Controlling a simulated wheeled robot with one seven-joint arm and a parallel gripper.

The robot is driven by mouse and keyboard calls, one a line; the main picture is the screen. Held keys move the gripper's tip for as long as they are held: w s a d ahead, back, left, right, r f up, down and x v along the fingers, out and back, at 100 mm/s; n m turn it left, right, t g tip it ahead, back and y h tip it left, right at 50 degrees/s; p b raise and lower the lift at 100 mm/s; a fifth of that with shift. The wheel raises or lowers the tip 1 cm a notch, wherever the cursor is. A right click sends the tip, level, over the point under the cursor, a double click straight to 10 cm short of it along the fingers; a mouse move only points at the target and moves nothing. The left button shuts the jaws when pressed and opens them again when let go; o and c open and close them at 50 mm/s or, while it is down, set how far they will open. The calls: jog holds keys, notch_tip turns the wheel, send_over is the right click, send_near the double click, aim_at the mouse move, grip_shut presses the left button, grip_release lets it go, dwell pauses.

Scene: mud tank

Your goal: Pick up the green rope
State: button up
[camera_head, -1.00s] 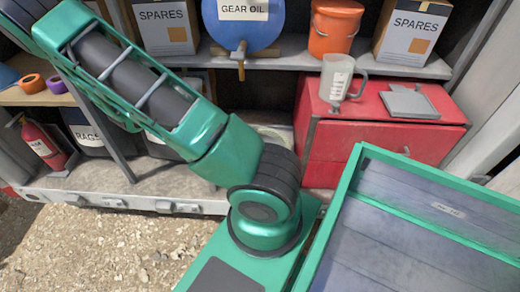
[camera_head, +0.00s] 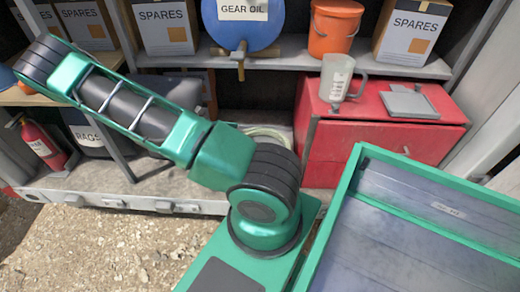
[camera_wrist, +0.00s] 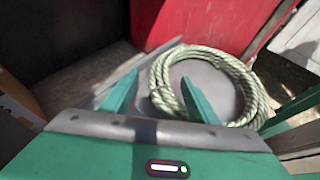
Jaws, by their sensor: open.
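The green rope (camera_wrist: 222,62) is a pale green coil in the wrist view, lying on a grey surface just beyond my gripper. My gripper (camera_wrist: 158,95) is open, with its two green fingers apart. The right finger overlaps the left part of the coil in the picture, and the left finger is left of the coil. I cannot tell whether the right finger touches the rope. In the head view a small part of the pale rope coil (camera_head: 268,133) shows on the lower shelf behind my arm. My gripper is out of sight in the head view.
A red cabinet (camera_head: 375,140) with a jug (camera_head: 337,80) on top stands right of the rope. A blue gear oil drum (camera_head: 243,22) and an orange bucket (camera_head: 335,25) sit on the shelf above. A fire extinguisher (camera_head: 43,143) is at the left.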

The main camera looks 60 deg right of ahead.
aim_at(245, 132)
jog(key=shift+x, duration=2.25)
grip_shut()
